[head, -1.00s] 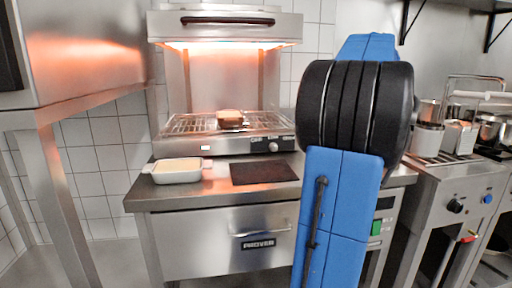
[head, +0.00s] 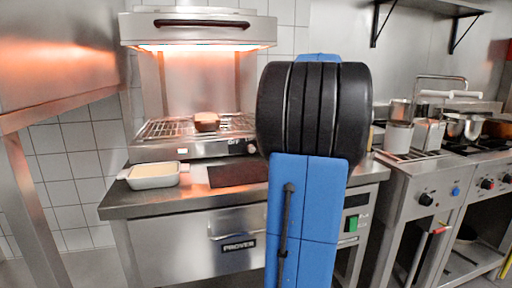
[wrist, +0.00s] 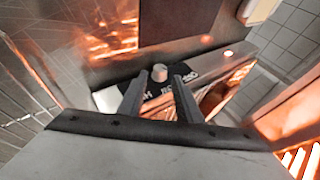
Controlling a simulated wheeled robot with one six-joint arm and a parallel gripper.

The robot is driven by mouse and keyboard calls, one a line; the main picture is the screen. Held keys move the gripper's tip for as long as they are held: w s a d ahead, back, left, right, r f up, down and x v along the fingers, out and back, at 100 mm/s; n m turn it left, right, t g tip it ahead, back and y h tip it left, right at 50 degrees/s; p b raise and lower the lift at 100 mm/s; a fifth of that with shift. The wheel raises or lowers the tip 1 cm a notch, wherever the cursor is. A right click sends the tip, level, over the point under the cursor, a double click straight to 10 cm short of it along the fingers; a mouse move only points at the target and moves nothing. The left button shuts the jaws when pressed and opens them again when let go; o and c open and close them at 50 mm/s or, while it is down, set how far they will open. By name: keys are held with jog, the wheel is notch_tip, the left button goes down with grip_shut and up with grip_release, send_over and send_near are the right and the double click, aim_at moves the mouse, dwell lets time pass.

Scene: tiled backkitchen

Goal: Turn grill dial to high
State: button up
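The grill (head: 198,38) stands on a steel counter in the head view, its hood glowing orange. Its dial (head: 251,148) is a small round knob at the right end of the front panel, close beside my blue and black arm. In the wrist view the dial (wrist: 159,73) is a grey knob on a dark plate with white lettering, only partly readable. My gripper (wrist: 158,77) is open, with one finger on each side of the dial in the picture. The knob appears just beyond the fingertips; I cannot tell whether they touch it. My arm hides the gripper in the head view.
A brown food item (head: 206,121) sits on the grill rack. A white dish (head: 154,175) and a dark mat (head: 238,174) lie on the counter (head: 120,204) in front. A stove with pots (head: 455,126) stands to the right. A steel hood or shelf (head: 50,60) juts in at left.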

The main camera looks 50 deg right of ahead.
aim_at(254, 148)
jog(key=shift+x, duration=2.6)
jog(key=c, duration=0.7)
